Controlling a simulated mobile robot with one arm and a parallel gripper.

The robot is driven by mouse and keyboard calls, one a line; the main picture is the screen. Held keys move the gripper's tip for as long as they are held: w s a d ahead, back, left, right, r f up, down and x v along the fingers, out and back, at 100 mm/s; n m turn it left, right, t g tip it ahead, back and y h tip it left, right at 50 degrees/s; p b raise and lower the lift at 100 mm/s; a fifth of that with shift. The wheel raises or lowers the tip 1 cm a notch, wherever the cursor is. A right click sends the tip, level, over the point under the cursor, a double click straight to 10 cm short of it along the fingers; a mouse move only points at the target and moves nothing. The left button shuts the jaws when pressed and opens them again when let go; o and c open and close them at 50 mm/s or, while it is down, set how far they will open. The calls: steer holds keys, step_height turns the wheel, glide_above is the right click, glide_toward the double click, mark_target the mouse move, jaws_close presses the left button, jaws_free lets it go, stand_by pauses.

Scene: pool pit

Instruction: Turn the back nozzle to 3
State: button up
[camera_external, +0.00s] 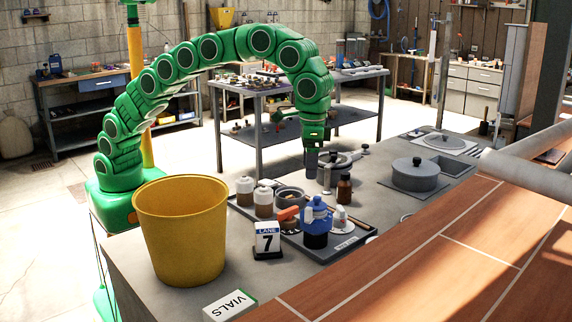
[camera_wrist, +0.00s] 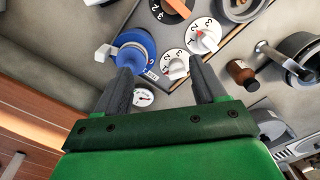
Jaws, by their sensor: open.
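My gripper (camera_external: 311,158) hangs pointing down above the bench, its fingers apart and empty; they also show in the wrist view (camera_wrist: 160,67). Dials with numbers lie beyond the fingers: one with an orange handle (camera_wrist: 178,8), one white with a red pointer (camera_wrist: 203,38). A small white knob with a red mark (camera_wrist: 178,66) appears between the fingertips, apart from them. In the external view the orange handle (camera_external: 288,214) and a white knob (camera_external: 340,214) are beside a blue-topped device (camera_external: 317,215). Which one is the back nozzle I cannot tell; the pointer settings are too small to read surely.
A yellow bucket (camera_external: 180,230) and a lane 7 sign (camera_external: 267,240) stand at the front left. White-lidded jars (camera_external: 245,190), a brown bottle (camera_external: 344,187) and a lidded grey pot (camera_external: 416,174) crowd the bench. A round gauge (camera_wrist: 143,97) is near the left finger.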

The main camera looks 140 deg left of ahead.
steer(key=n, duration=0.2)
glide_above(339, 208)
step_height(339, 208, down, 6)
steer(key=shift+r, duration=0.2)
steer(key=shift+f, duration=3.85)
steer(key=c, duration=1.1)
steer(key=shift+o, duration=0.2)
